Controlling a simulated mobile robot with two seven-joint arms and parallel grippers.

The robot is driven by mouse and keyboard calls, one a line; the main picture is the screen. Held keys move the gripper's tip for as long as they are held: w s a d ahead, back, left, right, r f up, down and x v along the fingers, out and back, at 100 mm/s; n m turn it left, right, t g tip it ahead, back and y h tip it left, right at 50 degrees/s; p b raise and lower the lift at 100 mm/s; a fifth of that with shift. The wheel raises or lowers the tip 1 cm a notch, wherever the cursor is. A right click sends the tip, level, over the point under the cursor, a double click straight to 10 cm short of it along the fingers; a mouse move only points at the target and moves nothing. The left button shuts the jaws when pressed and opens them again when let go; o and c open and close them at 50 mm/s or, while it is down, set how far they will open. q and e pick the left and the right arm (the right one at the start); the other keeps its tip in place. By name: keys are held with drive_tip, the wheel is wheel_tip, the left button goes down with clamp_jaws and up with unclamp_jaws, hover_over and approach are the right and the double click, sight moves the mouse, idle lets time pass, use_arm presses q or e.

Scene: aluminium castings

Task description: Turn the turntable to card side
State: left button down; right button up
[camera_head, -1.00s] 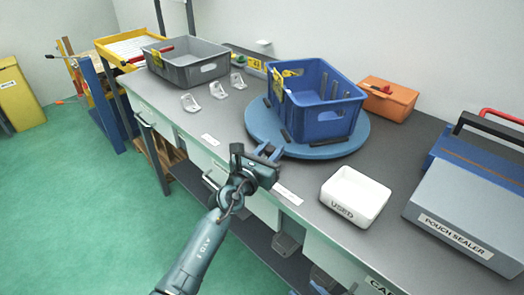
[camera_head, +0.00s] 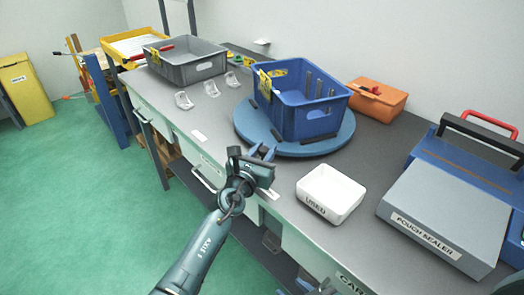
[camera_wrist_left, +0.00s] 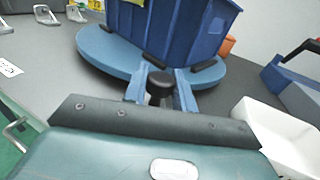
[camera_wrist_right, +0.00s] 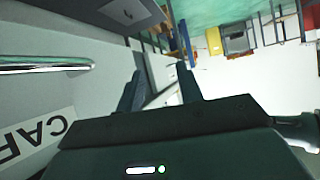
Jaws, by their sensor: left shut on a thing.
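The round blue turntable (camera_head: 322,148) lies on the grey bench and bears a blue crate (camera_head: 320,120) with a yellow label. The turntable also shows in the left wrist view (camera_wrist_left: 108,55). My left gripper (camera_head: 262,153) is at its front edge. In the left wrist view its fingers (camera_wrist_left: 160,88) are on either side of a black knob (camera_wrist_left: 159,83) at the rim, and they are shut on it. My right gripper (camera_wrist_right: 158,88) shows only in its own wrist view, with its fingers apart and nothing between them.
An orange box (camera_head: 377,100) is behind the turntable. A grey crate (camera_head: 187,65) and several white castings (camera_head: 184,100) stand to the left. A bench drawer handle (camera_wrist_right: 45,65) is near my right gripper.

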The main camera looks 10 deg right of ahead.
use_arm(q)
drive_tip(key=shift+f, duration=0.1)
use_arm(e)
drive_tip(key=shift+a, duration=0.1)
use_arm(q)
drive_tip(key=c, duration=1.2)
unclamp_jaws()
drive_tip(key=shift+o, duration=0.2)
drive_tip(key=shift+s+a+p, duration=0.15)
drive_tip(key=shift+s+p, duration=0.05)
drive_tip(key=shift+p, duration=0.1)
drive_tip(key=p+v, duration=0.2)
drive_tip(key=v, duration=0.1)
drive_tip(key=p+v, duration=0.1)
drive_tip(key=shift+s+a+r, duration=0.15)
drive_tip(key=shift+s+r, duration=0.05)
drive_tip(key=shift+r, duration=0.1)
drive_tip(key=p+v, duration=0.2)
drive_tip(key=v, duration=0.6)
drive_tip(key=shift+f+p, duration=0.25)
drive_tip(key=shift+p, duration=0.1)
use_arm(e)
drive_tip(key=shift+s+d+r+m+g+h, duration=0.2)
drive_tip(key=shift+d+r+h, duration=0.15)
drive_tip(key=shift+d, duration=0.2)
drive_tip(key=shift+s+d+r+m+g+h, duration=0.1)
drive_tip(key=shift+d+r+m+g+h, duration=0.15)
drive_tip(key=shift+d+r, duration=0.25)
